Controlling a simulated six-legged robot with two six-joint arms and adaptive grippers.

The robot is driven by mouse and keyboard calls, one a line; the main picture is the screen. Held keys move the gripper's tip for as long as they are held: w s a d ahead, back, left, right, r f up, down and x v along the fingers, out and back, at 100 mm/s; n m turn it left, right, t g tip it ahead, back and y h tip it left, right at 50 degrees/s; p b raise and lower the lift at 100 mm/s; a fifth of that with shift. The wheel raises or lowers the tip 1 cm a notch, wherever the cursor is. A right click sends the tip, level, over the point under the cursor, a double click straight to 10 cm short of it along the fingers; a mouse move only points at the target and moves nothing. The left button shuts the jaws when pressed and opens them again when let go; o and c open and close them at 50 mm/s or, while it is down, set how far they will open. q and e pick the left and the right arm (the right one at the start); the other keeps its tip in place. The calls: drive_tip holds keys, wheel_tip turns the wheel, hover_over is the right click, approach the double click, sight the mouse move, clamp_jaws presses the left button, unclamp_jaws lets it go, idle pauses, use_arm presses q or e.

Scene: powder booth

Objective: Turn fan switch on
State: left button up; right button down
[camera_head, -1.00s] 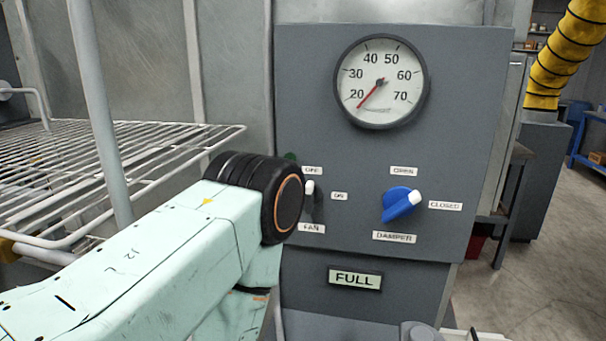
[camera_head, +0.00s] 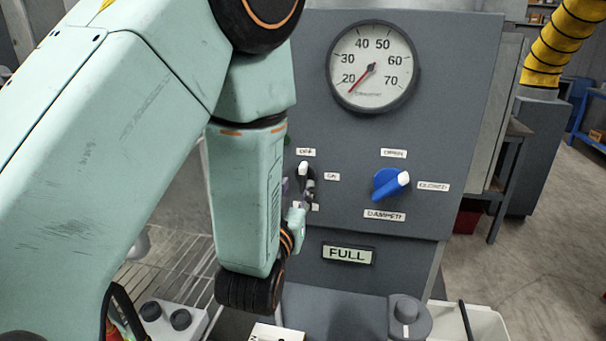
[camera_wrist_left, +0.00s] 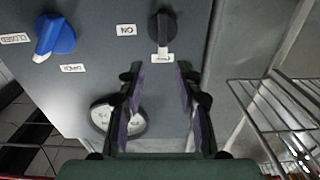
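The fan switch (camera_head: 304,172) is a dark knob with a white tip on the grey control panel (camera_head: 460,120). Its tip points up toward the OFF label (camera_head: 306,152); the ON label (camera_head: 332,176) is to its right. In the left wrist view, which is upside down, the fan switch (camera_wrist_left: 163,30) lies just beyond the fingertips, its tip at the OFF label. My left gripper (camera_wrist_left: 160,72) is open, with a clear gap between its fingers. In the head view, my left gripper (camera_head: 298,200) is partly hidden by my arm, close to the switch; contact cannot be told. My right gripper is not in view.
A round gauge (camera_head: 372,66) is above and a FULL sign (camera_head: 347,254) below. A wire rack (camera_wrist_left: 275,110) is beside the gripper in the left wrist view.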

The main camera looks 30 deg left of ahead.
sight(302, 174)
use_arm(q)
drive_tip(key=x, duration=0.4)
drive_tip(key=a+f+p+x, duration=0.1)
drive_tip(key=x, duration=0.1)
drive_tip(key=shift+w, duration=0.2)
drive_tip(key=shift+w+d+r, duration=0.2)
drive_tip(key=shift+w+r, duration=0.05)
drive_tip(key=shift+w, duration=0.1)
drive_tip(key=shift+s+r, duration=0.1)
drive_tip(key=shift+s, duration=0.05)
drive_tip(key=shift+a, duration=0.2)
drive_tip(key=shift+c, duration=0.2)
drive_tip(key=shift+w+a+f, duration=0.1)
drive_tip(key=shift+w+f, duration=0.15)
drive_tip(key=shift+w, duration=0.1)
drive_tip(key=shift+c, duration=1.5)
drive_tip(key=shift+s+d+r, duration=0.1)
drive_tip(key=shift+d, duration=0.2)
drive_tip(key=c, duration=0.3)
drive_tip(key=shift+s+a, duration=0.1)
drive_tip(key=shift+a, duration=0.05)
clamp_jaws()
